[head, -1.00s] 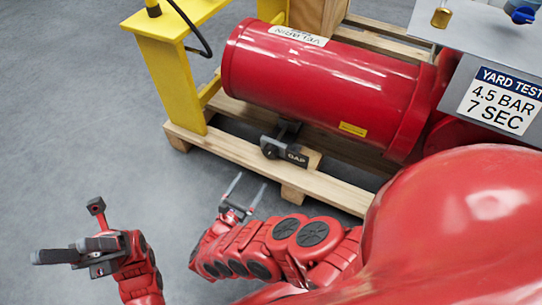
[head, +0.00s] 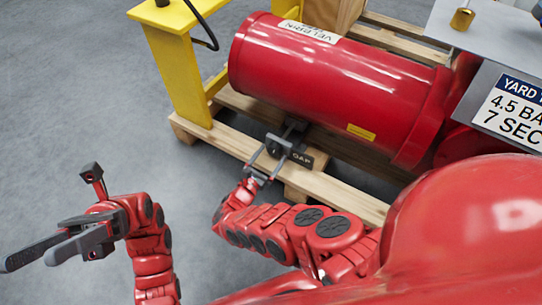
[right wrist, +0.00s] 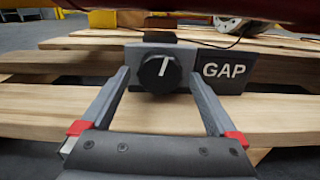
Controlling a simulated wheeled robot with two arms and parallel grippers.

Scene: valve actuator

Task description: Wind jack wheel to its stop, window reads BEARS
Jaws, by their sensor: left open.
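The jack wheel, a small dark knob with a white mark (right wrist: 159,73), sits on a grey block under the red cylinder. In the right wrist view the mark points nearly straight up. Beside it a dark plate reads GAP (right wrist: 224,70); the plate also shows in the head view (head: 302,159). No window reading BEARS is in view. My right gripper (head: 266,158) is open, its fingers (right wrist: 159,85) on either side of the knob, with visible space between each finger and the knob. My left gripper (head: 40,255) is open and empty over the floor at the lower left.
The red cylinder (head: 330,75) lies above the jack on a wooden pallet (head: 345,198). A yellow stand (head: 180,75) rises at the left. A grey panel with a pressure sign (head: 512,108) is at the right. The floor at the left is clear.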

